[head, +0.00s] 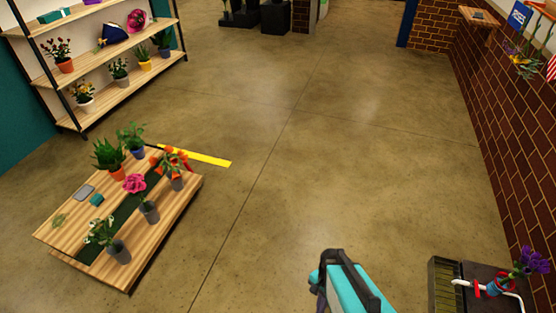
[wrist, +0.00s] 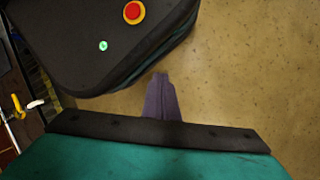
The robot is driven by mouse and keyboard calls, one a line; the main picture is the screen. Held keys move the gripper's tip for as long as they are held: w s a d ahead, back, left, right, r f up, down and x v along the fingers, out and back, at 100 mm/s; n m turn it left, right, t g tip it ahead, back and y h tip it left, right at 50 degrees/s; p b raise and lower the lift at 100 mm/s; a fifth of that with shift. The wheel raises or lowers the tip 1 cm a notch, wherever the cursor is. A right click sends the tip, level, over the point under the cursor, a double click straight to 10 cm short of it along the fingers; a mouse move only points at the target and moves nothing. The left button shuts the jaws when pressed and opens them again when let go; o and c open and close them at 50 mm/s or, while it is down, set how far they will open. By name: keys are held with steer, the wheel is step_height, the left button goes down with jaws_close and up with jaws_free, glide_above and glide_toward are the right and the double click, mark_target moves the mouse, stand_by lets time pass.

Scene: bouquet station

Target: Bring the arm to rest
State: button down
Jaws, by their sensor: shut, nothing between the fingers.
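My gripper (wrist: 160,78) shows in the wrist view with its grey-purple fingers together and nothing between them. It hangs over bare floor beside the dark top of my own base, which carries a red button. In the head view, a teal and black part of my arm (head: 347,285) shows at the bottom edge, right of the middle. The gripper's fingers cannot be made out there.
A low wooden table (head: 70,235) with several potted flowers stands at the left. A shelf (head: 115,92) with pots is behind it. A dark stand (head: 443,285) with purple flowers (head: 530,262) is at the bottom right, near a brick wall (head: 500,150). The middle floor is clear.

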steer(key=s+d+r+n+g, duration=0.1)
steer(key=s+r+n, duration=0.2)
steer(key=n, duration=0.7)
steer(key=shift+s+h, duration=0.4)
steer(key=shift+s, duration=0.85)
steer(key=shift+d+r, duration=0.1)
